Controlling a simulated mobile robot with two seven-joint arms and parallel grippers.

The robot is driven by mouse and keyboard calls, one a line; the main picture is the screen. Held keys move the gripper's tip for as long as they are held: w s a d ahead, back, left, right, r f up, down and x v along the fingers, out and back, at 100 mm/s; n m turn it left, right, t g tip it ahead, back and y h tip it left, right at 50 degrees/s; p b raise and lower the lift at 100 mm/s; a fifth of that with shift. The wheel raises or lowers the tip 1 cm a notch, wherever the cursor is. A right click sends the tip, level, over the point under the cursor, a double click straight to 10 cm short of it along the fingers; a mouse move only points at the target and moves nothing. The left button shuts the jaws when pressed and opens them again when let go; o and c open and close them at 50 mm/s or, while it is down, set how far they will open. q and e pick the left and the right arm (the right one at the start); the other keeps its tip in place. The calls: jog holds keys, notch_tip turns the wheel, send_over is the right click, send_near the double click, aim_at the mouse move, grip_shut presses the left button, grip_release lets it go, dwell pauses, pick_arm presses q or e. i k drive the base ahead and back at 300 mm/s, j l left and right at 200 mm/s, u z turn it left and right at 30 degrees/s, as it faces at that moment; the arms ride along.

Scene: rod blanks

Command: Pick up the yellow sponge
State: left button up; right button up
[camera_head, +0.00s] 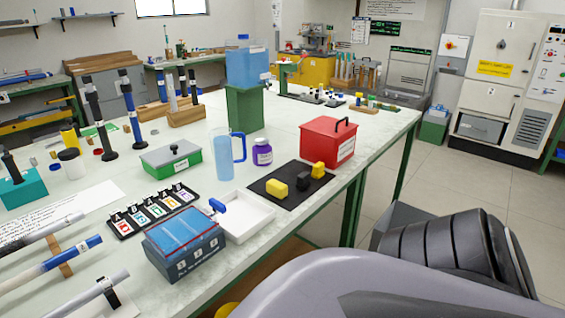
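A yellow block that looks like the yellow sponge (277,187) lies on a black mat (270,200) near the table's right edge. A second, smaller yellow piece (318,169) sits on the same mat further right, beside a black piece (303,182). I cannot tell exactly what those two are. Neither of my grippers shows. Only a large grey and black part of my own body fills the bottom right, apart from the mat.
A red box (328,141) with a black handle stands behind the mat. A purple-labelled jar (262,152), a blue mug (223,155) and a white tray (240,222) stand to its left. A blue-grey box (184,244) is at the front. Floor lies beyond the right edge.

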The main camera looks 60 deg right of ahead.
aim_at(275, 188)
jog(key=k+l, duration=0.1)
jog(key=l, duration=0.9)
jog(key=k+l, duration=0.15)
jog(key=l, duration=0.35)
